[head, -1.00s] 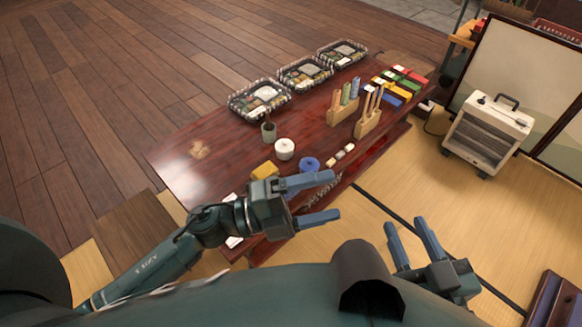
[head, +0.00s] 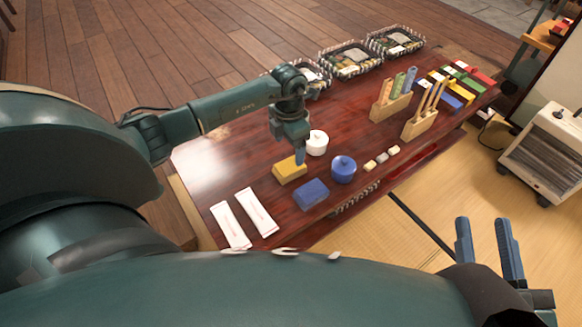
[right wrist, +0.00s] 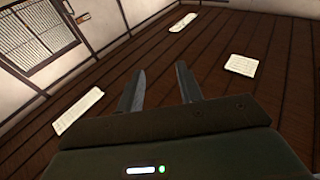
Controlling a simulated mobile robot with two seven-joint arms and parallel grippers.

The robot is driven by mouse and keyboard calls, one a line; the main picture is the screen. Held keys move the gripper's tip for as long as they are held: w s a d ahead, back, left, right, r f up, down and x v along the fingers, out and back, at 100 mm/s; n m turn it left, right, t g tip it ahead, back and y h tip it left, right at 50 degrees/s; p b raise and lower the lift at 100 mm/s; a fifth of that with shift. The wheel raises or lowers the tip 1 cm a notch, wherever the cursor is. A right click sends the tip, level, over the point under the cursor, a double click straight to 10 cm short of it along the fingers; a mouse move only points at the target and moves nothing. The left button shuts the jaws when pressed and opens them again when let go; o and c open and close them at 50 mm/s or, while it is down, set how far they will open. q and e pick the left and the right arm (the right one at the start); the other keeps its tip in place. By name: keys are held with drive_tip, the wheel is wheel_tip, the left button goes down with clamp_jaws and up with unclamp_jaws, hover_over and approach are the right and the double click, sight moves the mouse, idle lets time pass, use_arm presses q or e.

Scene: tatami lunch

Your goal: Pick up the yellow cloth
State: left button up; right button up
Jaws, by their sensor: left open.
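The yellow cloth (head: 287,172), a small folded block shape, lies on the dark red table in the head view. My left gripper (head: 299,160) points down at the cloth's far right edge, with its fingers close over or against it. Only one blue finger shows clearly; the other is hidden, and I cannot tell whether they touch the cloth. The left gripper is open. My right gripper (head: 484,222) is at the lower right, away from the table, with its fingers apart and empty. Its fingers also show apart in the right wrist view (right wrist: 159,84).
Close to the yellow cloth are a blue cloth-like block (head: 311,194), a white lidded pot (head: 316,143) and a blue lidded pot (head: 343,170). White packets (head: 257,212) lie at the near left. Wooden holders (head: 420,124) and food trays (head: 350,60) stand farther back.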

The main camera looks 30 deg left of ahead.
use_arm(q)
wheel_tip(320, 180, down, 3)
drive_tip(key=shift+r+b, duration=0.15)
drive_tip(key=shift+b, duration=0.2)
wheel_tip(320, 180, down, 4)
drive_tip(key=shift+w+r+b, duration=0.1)
drive_tip(key=shift+r+b, duration=0.05)
drive_tip(key=shift+b, duration=1.05)
drive_tip(key=shift+f, duration=0.6)
drive_tip(key=c, duration=1.1)
use_arm(e)
drive_tip(key=shift+w+d+r+n+t+y, duration=0.1)
drive_tip(key=shift+w+r+n+t+y, duration=0.15)
drive_tip(key=shift+r+n+y, duration=0.5)
drive_tip(key=shift+w+d+r+n+t+y, duration=0.1)
drive_tip(key=shift+w+r+n+t+y, duration=0.1)
drive_tip(key=shift+r+n+t+y, duration=0.4)
drive_tip(key=shift+w+r+n+t+y, duration=0.1)
drive_tip(key=shift+w+r+n+y, duration=0.1)
drive_tip(key=shift+r+n+y, duration=0.6)
